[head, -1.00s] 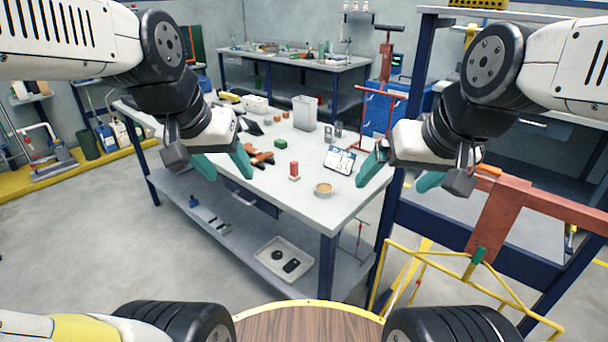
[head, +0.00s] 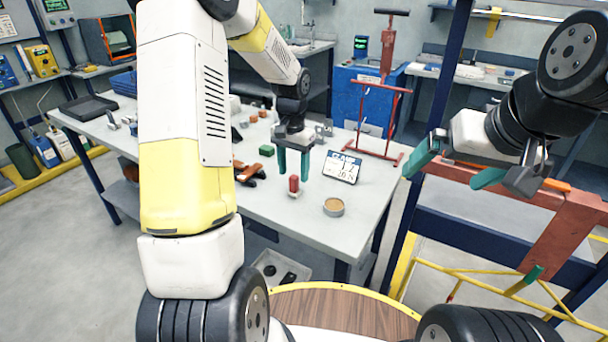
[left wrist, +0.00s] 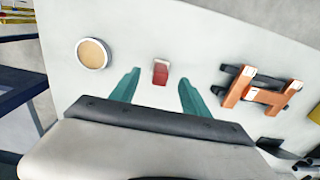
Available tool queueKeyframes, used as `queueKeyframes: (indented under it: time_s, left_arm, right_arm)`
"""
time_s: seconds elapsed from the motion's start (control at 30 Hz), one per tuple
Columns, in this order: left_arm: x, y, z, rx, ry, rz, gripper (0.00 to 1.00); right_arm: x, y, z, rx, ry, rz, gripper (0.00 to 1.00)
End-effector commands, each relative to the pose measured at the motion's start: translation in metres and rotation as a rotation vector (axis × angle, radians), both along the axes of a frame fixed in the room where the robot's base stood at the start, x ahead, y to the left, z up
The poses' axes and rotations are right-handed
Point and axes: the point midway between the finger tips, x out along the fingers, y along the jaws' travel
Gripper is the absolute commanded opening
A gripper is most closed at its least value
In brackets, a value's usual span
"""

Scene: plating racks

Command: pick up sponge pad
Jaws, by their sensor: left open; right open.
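No object is clearly recognisable as the sponge pad. A small red block with a pale end (head: 294,184) stands on the grey table, and it also shows in the left wrist view (left wrist: 160,72). A round tan pad in a shallow metal dish (head: 334,207) lies to its right, and it also shows in the left wrist view (left wrist: 92,53). A small green block (head: 267,150) lies farther back. My left gripper (head: 293,169) is open, pointing down above the red block, which appears between its fingers in the left wrist view. My right gripper (head: 442,178) is open and empty, right of the table.
A white printed card (head: 342,168) stands right of the left gripper. An orange-brown H-shaped clamp (left wrist: 259,92) lies beside the red block. A red stand (head: 378,125) rises at the table's right side. A red beam (head: 555,220) lies below my right gripper.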

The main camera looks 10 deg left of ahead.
Motion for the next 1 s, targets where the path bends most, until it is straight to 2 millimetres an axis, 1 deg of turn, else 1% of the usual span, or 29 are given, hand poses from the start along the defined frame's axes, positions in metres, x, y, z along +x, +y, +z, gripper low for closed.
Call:
queueKeyframes:
  time_s: [0.03, 0.17, 0.3, 0.4, 0.5, 0.7, 0.73, 0.77, 0.8, 0.87, 0.9, 0.97, 1.0]
  left_arm:
    - [-0.001, 0.0, -0.007, 0.0, 0.003, 0.001, 0.55]
    - [0.001, 0.0, -0.022, -0.001, 0.003, 0.001, 0.55]
    - [0.003, -0.001, -0.044, -0.002, 0.004, 0.001, 0.55]
    - [0.004, 0.0, -0.056, 0.0, 0.002, 0.001, 0.55]
    - [0.004, 0.0, -0.061, -0.001, 0.0, 0.001, 0.55]
    - [0.004, 0.0, -0.062, 0.0, -0.001, 0.001, 0.55]
    - [0.004, 0.0, -0.062, 0.0, -0.001, 0.001, 0.53]
    - [0.004, 0.0, -0.061, 0.0, -0.001, 0.001, 0.47]
    - [0.004, 0.0, -0.061, 0.0, -0.001, 0.001, 0.39]
    - [0.004, 0.0, -0.061, 0.0, -0.001, 0.001, 0.27]
    - [0.004, 0.0, -0.061, 0.0, -0.001, 0.001, 0.19]
    - [0.004, 0.0, -0.061, 0.0, -0.001, 0.001, 0.07]
    - [0.004, 0.0, -0.061, 0.0, -0.001, 0.001, 0.0]
  right_arm:
    - [0.0, 0.0, 0.0, 0.0, 0.0, 0.0, 1.0]
    - [0.0, 0.0, 0.0, 0.0, 0.0, 0.0, 1.0]
    - [0.0, 0.0, 0.0, 0.0, 0.0, 0.0, 1.0]
    - [0.0, 0.0, 0.0, 0.0, 0.0, 0.0, 1.0]
    - [0.0, 0.0, 0.0, 0.0, 0.0, 0.0, 1.0]
    - [0.0, 0.0, 0.0, 0.0, 0.0, 0.0, 1.0]
    - [0.0, 0.0, 0.0, 0.0, 0.0, 0.0, 1.0]
    - [0.0, 0.0, 0.0, 0.0, 0.0, 0.0, 1.0]
    - [0.0, 0.0, 0.0, 0.0, 0.0, 0.0, 1.0]
    - [0.0, 0.0, 0.0, 0.0, 0.0, 0.0, 1.0]
    - [0.0, 0.0, 0.0, 0.0, 0.0, 0.0, 1.0]
    - [0.0, 0.0, 0.0, 0.0, 0.0, 0.0, 1.0]
    - [0.0, 0.0, 0.0, 0.0, 0.0, 0.0, 1.0]
